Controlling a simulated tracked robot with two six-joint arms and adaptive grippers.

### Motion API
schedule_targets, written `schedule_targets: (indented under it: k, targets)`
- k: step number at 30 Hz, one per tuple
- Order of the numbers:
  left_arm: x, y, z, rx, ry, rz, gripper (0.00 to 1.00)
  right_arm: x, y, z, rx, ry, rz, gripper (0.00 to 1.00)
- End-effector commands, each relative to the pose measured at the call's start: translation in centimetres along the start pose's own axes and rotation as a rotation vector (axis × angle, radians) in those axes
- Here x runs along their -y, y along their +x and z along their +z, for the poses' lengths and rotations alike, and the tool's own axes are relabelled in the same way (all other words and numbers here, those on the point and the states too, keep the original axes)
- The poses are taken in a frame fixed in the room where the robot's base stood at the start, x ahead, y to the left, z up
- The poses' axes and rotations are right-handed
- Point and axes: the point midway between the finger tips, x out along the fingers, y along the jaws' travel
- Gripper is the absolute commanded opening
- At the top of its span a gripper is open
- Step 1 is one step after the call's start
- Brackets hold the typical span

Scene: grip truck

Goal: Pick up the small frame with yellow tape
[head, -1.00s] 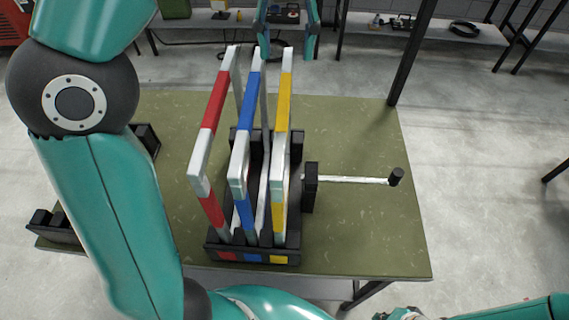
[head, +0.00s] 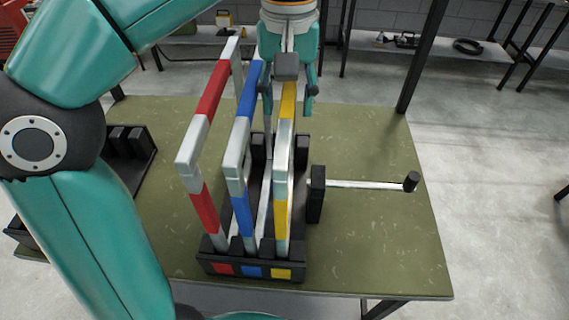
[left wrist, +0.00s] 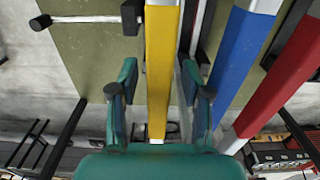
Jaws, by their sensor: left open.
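The small frame with yellow tape (head: 287,105) stands upright in the right slot of a black rack (head: 213,268), above a yellow mark. My left gripper (head: 289,100) is open over the frame's top bar, one finger on each side. In the left wrist view, the yellow-taped bar (left wrist: 161,50) runs between the fingers of the left gripper (left wrist: 158,85), with gaps visible on both sides. My right gripper is not in view.
A blue-taped frame (head: 243,130) and a red-taped frame (head: 207,100) stand close by on the left in the same rack. The green tabletop (head: 380,240) is clear at the right.

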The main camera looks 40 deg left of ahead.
Motion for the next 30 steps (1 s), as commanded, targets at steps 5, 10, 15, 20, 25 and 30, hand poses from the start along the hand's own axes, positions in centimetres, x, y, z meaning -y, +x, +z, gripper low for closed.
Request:
schedule_targets:
  k: [5,10,15,20,25,30]
  targets:
    - [0.03,0.85,0.01,-0.001,-0.001,0.002,0.48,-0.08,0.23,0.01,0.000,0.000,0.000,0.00]
    - [0.04,0.80,0.01,0.000,-0.001,0.002,0.46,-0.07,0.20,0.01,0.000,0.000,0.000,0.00]
    - [0.06,0.79,0.02,0.000,-0.001,0.001,0.18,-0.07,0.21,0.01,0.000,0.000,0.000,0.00]
    - [0.08,0.79,0.02,0.000,-0.002,0.001,0.00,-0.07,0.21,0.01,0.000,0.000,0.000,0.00]
    - [0.10,0.79,0.02,0.000,-0.002,0.001,0.00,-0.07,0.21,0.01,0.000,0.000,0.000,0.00]
    - [0.13,0.73,0.02,-0.001,-0.003,0.002,0.00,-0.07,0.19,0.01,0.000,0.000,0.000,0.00]
